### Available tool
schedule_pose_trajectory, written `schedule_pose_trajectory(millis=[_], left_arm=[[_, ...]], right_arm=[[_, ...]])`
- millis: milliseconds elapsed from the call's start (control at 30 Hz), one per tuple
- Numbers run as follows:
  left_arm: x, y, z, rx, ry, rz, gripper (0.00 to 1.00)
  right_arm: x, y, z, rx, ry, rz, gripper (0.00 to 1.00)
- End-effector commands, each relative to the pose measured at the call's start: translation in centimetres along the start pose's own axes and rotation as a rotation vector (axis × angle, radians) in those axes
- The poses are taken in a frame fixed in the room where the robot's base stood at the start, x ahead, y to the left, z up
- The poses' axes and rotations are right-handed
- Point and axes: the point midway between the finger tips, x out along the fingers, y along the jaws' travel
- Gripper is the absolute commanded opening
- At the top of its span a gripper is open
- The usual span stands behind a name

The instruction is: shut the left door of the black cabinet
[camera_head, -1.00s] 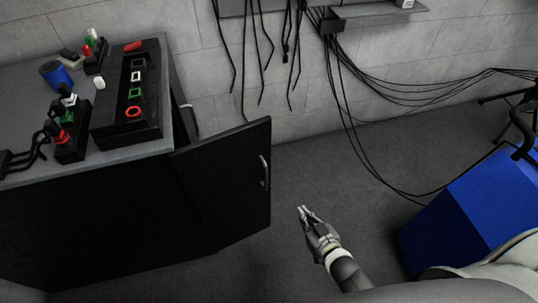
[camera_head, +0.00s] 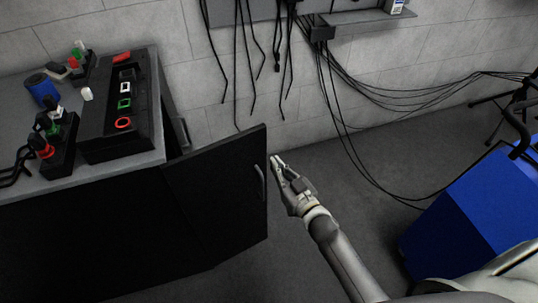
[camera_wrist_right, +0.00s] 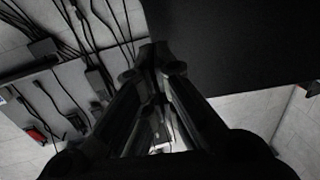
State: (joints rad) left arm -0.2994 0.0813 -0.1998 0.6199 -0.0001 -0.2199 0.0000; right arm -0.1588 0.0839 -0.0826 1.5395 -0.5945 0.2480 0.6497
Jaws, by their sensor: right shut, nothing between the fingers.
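The black cabinet (camera_head: 80,240) stands at the left in the head view. Its door (camera_head: 222,195) is swung open and sticks out to the right, with a grey bar handle (camera_head: 260,182) near its free edge. My right gripper (camera_head: 279,162) is shut and empty, just right of the door's free edge by the handle; I cannot tell whether it touches. In the right wrist view the fingers (camera_wrist_right: 152,60) point ahead, and a dark panel, apparently the door (camera_wrist_right: 230,45), fills the upper right. My left gripper is not in view.
Black cables (camera_head: 340,120) hang along the wall. A blue box (camera_head: 470,215) stands at the right.

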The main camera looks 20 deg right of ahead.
Motion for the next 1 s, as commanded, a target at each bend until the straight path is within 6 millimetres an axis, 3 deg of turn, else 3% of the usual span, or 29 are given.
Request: schedule_pose_trajectory(millis=[100, 333, 1000], left_arm=[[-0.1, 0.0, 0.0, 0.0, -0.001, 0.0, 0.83], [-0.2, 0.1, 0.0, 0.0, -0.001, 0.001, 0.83], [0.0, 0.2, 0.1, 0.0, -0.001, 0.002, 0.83]], right_arm=[[2.1, 0.0, -0.1, 0.002, 0.001, 0.0, 0.0], [4.4, 0.0, 0.0, 0.001, 0.0, 0.0, 0.0], [5.5, 0.3, 0.0, -0.003, 0.001, -0.023, 0.0]])
